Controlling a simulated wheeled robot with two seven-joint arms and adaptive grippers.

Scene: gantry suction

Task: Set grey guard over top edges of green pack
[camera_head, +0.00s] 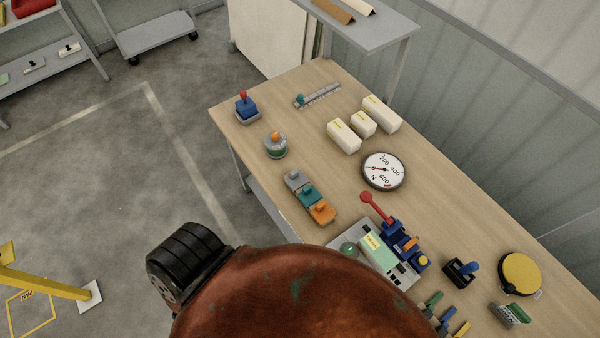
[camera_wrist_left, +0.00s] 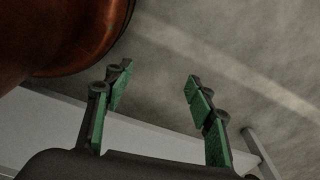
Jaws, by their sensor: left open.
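A pale green pack (camera_head: 378,252) with a yellow label sits on a grey plate (camera_head: 343,233) on the wooden workbench in the head view. A large rust-coloured rounded shape covers its near side. I cannot make out a grey guard with certainty. My left gripper (camera_wrist_left: 158,76) shows in the left wrist view, its green-padded fingers spread apart with nothing between them. It is over the floor, near a pale grey edge. The left gripper is hidden in the head view. My right gripper is in neither view.
On the workbench (camera_head: 300,90) are white boxes (camera_head: 344,135), a round gauge (camera_head: 384,170), coloured blocks (camera_head: 310,196), a blue clamp with a red handle (camera_head: 377,208) and a yellow-topped disc (camera_head: 520,273). A raised shelf (camera_head: 385,30) holds brown and cream angle pieces (camera_head: 334,10).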

